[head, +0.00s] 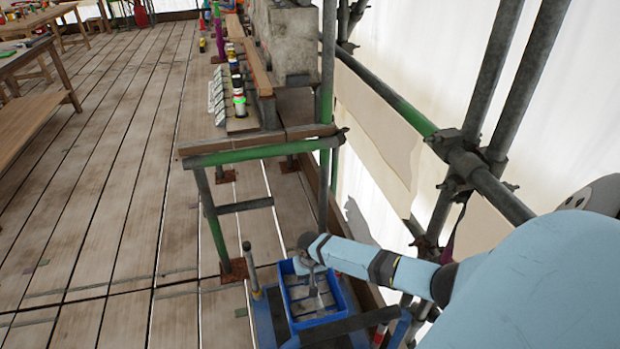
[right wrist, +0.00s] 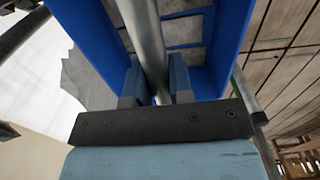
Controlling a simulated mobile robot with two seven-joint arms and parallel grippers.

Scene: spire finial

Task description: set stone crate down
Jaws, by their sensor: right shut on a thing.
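The stone crate (head: 318,321) is an open blue box with grey stone pieces (head: 313,297) inside, low in the middle of the head view. Its blue wall (right wrist: 230,45) also shows in the right wrist view. My right gripper (head: 312,268) reaches over the crate from the right. In the right wrist view, its fingers (right wrist: 157,85) are shut on a grey metal bar, seemingly the crate's handle. The crate's underside is hidden, so I cannot tell whether it hangs or rests. My left gripper is not in view.
A scaffold trestle with a wooden top (head: 255,141) and green rail stands just beyond the crate. Scaffold poles (head: 510,75) and pale sheeting are at the right. A large stone block (head: 290,45) stands behind the trestle. The plank floor (head: 120,200) at the left is clear.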

